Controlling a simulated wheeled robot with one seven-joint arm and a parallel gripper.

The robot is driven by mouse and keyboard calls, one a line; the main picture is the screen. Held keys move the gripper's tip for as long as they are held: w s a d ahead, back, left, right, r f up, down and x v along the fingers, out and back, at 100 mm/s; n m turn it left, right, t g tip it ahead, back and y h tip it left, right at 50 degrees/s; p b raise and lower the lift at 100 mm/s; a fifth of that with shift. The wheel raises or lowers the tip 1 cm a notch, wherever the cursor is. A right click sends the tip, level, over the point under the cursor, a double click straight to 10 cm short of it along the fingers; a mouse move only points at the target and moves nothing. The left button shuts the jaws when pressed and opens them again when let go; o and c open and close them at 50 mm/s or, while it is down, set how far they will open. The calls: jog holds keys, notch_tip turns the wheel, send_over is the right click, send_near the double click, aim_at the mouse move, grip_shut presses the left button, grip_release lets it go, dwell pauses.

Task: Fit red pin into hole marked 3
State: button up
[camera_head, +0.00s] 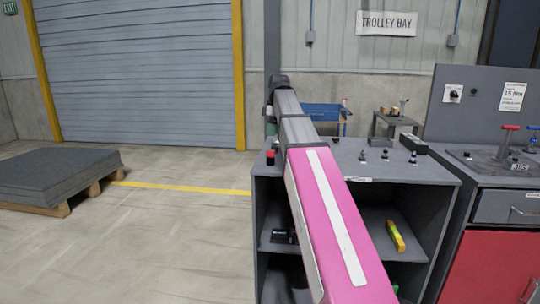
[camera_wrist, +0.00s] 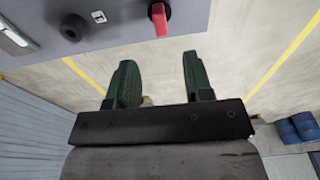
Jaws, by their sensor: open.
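A red pin-like piece (camera_wrist: 159,18) stands at the edge of the grey bench top in the wrist view. In the head view a red-topped piece (camera_head: 270,157) sits at the bench's left front corner, probably the same one. My gripper (camera_wrist: 157,65) has two green fingers, spread apart with nothing between them. It is beyond the bench edge, over the floor, apart from the red piece. In the head view my arm mostly hides the gripper. A small white label (camera_wrist: 98,16) and a round black part (camera_wrist: 74,27) are on the bench; no number 3 is legible.
The grey bench top (camera_head: 425,172) carries several small dark pieces and a black box (camera_head: 413,144). Its open shelves hold a yellow piece (camera_head: 395,236). A panelled workstation (camera_head: 485,100) stands right. Floor left of the bench is clear up to a pallet stack (camera_head: 55,176).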

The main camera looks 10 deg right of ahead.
aim_at(271, 151)
jog(key=f, duration=0.9)
jog(key=shift+a+f, duration=0.15)
jog(key=shift+a, duration=0.25)
grip_shut()
